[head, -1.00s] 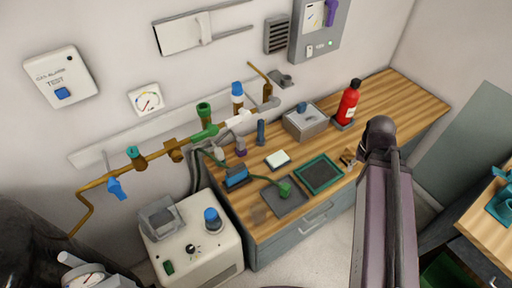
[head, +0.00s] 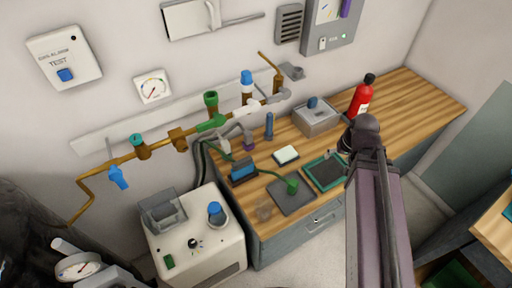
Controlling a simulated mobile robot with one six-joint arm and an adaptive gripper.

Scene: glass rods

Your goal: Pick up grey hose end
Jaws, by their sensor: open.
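Dark grey hoses (head: 199,165) hang from the wall pipe and drop behind the white machine. A small pale grey piece (head: 223,146) hangs beside them under the green fitting; I cannot tell for sure whether it is the grey hose end. A green hose runs over the bench to a green end (head: 291,186) on a dark grey pad (head: 291,199). My gripper (head: 340,152) is partly hidden behind my arm. It is over the bench near the green-rimmed tray, right of the hoses and apart from them. It is open, with nothing seen in it.
The bench (head: 410,100) also holds a green-rimmed tray (head: 309,183), a grey box (head: 316,118), a red extinguisher (head: 361,98), a white block (head: 286,155) and an upright blue-grey cylinder (head: 269,126). A white machine (head: 198,245) stands front left. The bench's right end is clear.

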